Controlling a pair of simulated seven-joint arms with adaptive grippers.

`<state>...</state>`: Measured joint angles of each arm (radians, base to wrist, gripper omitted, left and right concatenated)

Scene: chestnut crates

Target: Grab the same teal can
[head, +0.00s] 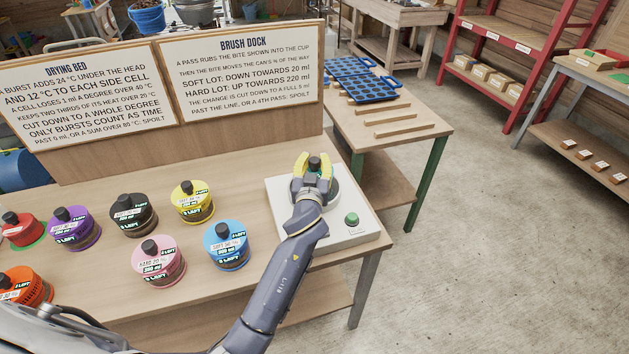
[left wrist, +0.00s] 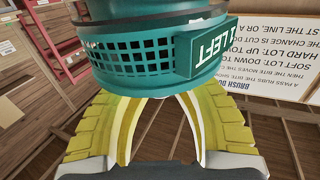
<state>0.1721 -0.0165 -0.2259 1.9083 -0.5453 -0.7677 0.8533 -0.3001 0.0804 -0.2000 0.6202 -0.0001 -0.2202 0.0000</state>
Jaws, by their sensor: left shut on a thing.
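The teal can (left wrist: 150,50) fills the top of the left wrist view, with a slotted wall and a tag reading "LEFT". My left gripper (head: 315,170) has its yellow fingers closed around it; they also show in the left wrist view (left wrist: 160,110). In the head view the fingers and wrist hide most of the can, and a dark knob shows between the fingertips. The gripper is over the white brush dock (head: 353,237), near its round grey part. I cannot tell whether the can touches the dock. My right gripper is not in view.
Purple (head: 75,236), black (head: 133,222), yellow (head: 193,212), pink (head: 158,268) and blue (head: 228,255) cans stand left of the dock, with red and orange ones at the edge. A green button (head: 351,219) is on the dock. Signboards (head: 249,75) stand behind.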

